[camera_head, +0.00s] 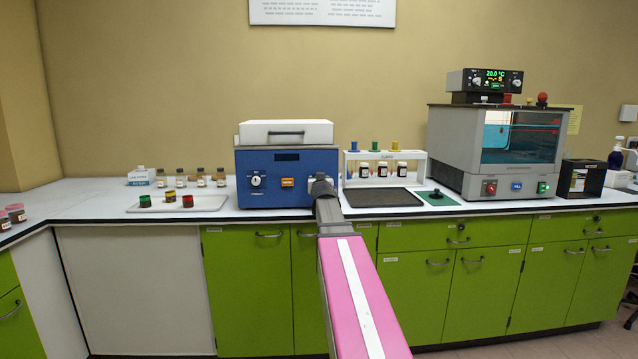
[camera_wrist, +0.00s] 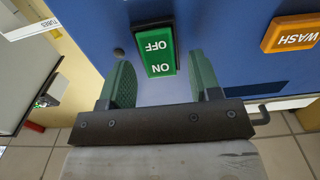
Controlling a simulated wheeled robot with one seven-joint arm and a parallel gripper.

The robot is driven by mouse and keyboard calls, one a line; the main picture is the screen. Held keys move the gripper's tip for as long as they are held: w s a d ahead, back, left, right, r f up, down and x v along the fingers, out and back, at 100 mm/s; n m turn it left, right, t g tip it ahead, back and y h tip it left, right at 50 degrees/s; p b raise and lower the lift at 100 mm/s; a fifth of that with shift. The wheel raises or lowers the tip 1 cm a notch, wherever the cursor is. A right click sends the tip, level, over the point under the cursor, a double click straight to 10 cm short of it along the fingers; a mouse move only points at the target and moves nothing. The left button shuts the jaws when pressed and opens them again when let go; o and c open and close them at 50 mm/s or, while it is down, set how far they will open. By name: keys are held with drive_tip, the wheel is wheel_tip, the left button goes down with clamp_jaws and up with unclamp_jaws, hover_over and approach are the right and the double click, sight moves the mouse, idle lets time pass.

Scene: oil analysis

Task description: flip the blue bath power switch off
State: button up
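The blue bath (camera_head: 286,178) stands on the counter with a white lid (camera_head: 285,133) on top. Its green power switch (camera_wrist: 158,50), marked ON and OFF, appears upside down in the wrist view on the blue front panel. My gripper (camera_wrist: 162,74) is open, with its two green fingers apart on either side of the switch and nothing held. Any contact with the switch cannot be told. In the head view my gripper (camera_head: 320,185) is at the bath's right front, and my arm hides the switch.
An orange WASH button (camera_wrist: 291,33) is beside the switch; it also shows in the head view (camera_head: 287,182). A knob (camera_head: 255,181) is further left. A bottle rack (camera_head: 352,172) and a dark mat (camera_head: 383,198) are right of the bath. A tray (camera_head: 207,203) is left.

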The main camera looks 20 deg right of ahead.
drive_tip(key=v, duration=1.1)
drive_tip(key=shift+w, duration=0.1)
drive_tip(key=s+a+f+n+g+y, duration=0.1)
drive_tip(key=s+a+f+g+y, duration=0.25)
drive_tip(key=f, duration=0.95)
drive_tip(key=s+a+f+g+h, duration=0.15)
drive_tip(key=a+f+g, duration=0.4)
drive_tip(key=f, duration=0.65)
drive_tip(key=s+a+f+n+g+y, duration=0.1)
drive_tip(key=s+a+f+g, duration=0.3)
drive_tip(key=s+f, duration=0.5)
drive_tip(key=s+a+f+n+g+y, duration=0.1)
drive_tip(key=s+a+f+g+y, duration=0.1)
drive_tip(key=s+a+f+g, duration=0.2)
drive_tip(key=s+a+f, duration=0.3)
drive_tip(key=s+f, duration=0.2)
drive_tip(key=shift+a, duration=0.2)
